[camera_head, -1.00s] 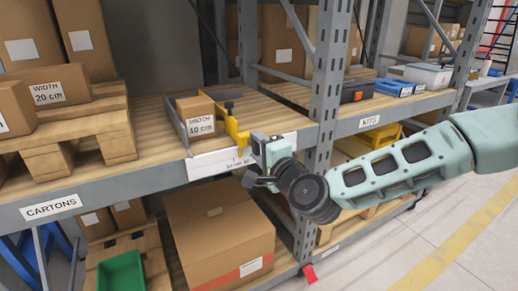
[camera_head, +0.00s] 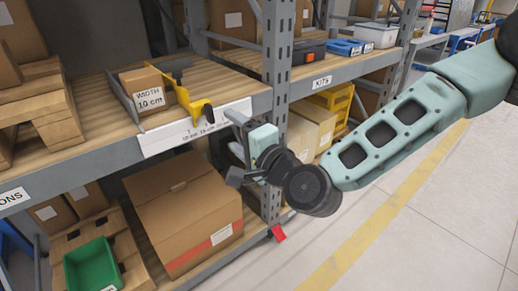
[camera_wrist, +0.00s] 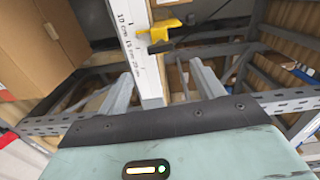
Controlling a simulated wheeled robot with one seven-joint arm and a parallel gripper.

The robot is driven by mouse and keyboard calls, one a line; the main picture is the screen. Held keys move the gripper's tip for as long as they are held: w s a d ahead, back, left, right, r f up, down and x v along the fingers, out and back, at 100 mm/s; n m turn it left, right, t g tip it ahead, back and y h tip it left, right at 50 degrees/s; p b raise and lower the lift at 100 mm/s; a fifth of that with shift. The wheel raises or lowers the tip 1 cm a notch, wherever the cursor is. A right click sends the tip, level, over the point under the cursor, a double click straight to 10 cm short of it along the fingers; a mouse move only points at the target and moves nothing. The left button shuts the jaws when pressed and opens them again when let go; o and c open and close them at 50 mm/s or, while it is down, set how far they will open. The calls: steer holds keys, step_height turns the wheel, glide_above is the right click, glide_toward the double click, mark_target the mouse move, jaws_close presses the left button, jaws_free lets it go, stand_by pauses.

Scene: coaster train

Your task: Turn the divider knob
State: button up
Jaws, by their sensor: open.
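My gripper (camera_head: 233,135) is open and empty, in front of the shelf edge, right of and below the divider. In the wrist view, my fingers (camera_wrist: 165,88) stand apart and touch nothing clearly.
A white scale strip (camera_head: 195,128) runs along the shelf's front beam. A grey perforated post (camera_head: 278,60) stands close behind my gripper at right. A large carton (camera_head: 185,215) and a green bin (camera_head: 92,266) sit below. The floor at right is clear.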

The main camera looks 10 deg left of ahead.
steer(key=v, duration=0.7)
steer(key=shift+s+d, duration=0.25)
steer(key=shift+s, duration=0.05)
steer(key=s+d+f+n+g+h, duration=0.55)
steer(key=s+f+n+g, duration=0.25)
steer(key=n, duration=0.3)
steer(key=s+d+r+n+g+h, duration=0.25)
steer(key=s+d+h, duration=0.2)
steer(key=d, duration=0.35)
steer(key=s+d+r+n+g+h, duration=0.1)
steer(key=s+d+r+h, duration=0.2)
steer(key=s+d, duration=0.35)
step_height(320, 180, up, 17)
steer(key=w+d+p, duration=0.1)
steer(key=p, duration=1.6)
steer(key=shift+d+r+p, duration=0.15)
steer(key=shift+d+p, duration=0.2)
steer(key=shift+d, duration=0.05)
